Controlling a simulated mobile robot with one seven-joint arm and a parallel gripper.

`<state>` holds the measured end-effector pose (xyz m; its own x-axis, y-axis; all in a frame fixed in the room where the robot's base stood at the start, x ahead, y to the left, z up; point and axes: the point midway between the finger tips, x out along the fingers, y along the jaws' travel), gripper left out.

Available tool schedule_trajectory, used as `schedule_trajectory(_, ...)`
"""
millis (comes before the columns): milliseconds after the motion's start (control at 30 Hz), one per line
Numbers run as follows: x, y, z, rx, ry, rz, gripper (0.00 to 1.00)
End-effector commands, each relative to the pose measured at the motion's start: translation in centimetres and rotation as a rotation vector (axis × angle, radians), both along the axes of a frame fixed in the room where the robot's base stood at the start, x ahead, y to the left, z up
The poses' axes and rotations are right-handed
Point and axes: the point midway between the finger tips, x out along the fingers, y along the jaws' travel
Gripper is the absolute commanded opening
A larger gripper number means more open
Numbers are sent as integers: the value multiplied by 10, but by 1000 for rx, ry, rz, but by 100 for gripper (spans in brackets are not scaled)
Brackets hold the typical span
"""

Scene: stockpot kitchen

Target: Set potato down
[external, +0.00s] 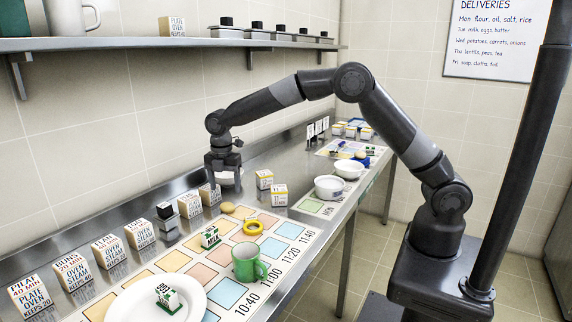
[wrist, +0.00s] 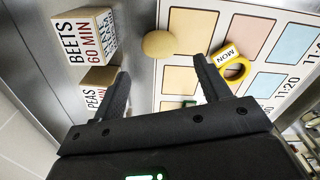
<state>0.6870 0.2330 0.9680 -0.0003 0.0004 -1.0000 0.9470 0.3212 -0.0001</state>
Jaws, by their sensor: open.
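The potato (external: 228,208), a small tan lump, rests at the back edge of the printed time chart (external: 268,292). In the wrist view the potato (wrist: 158,44) overlaps the border between the steel counter and a pale orange square. My gripper (external: 224,186) is above the counter behind the potato. In the wrist view my gripper (wrist: 161,70) has its two fingers spread, with nothing between them. The potato shows beyond the fingertips, apart from them.
A yellow ring (external: 253,227) with a MON tag lies right of the potato. Labelled boxes, including BEETS (wrist: 84,36), line the wall side. A green mug (external: 249,262) and white plate (external: 150,300) stand nearer. White bowls (external: 329,187) stand right. A shelf (external: 170,43) runs above.

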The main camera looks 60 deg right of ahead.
Motion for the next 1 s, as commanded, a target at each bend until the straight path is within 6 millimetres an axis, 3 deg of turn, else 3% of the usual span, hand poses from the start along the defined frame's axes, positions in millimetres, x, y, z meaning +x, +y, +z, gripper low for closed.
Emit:
schedule_trajectory(200, 1, 0, 36, 0, -2, 1, 70)
schedule_trajectory(633, -5, -8, 60, 3, -13, -40, 70)
schedule_trajectory(767, -23, -30, 89, 14, -46, -158, 70)
schedule_trajectory(1000, -81, -84, 149, 55, -122, -484, 70)
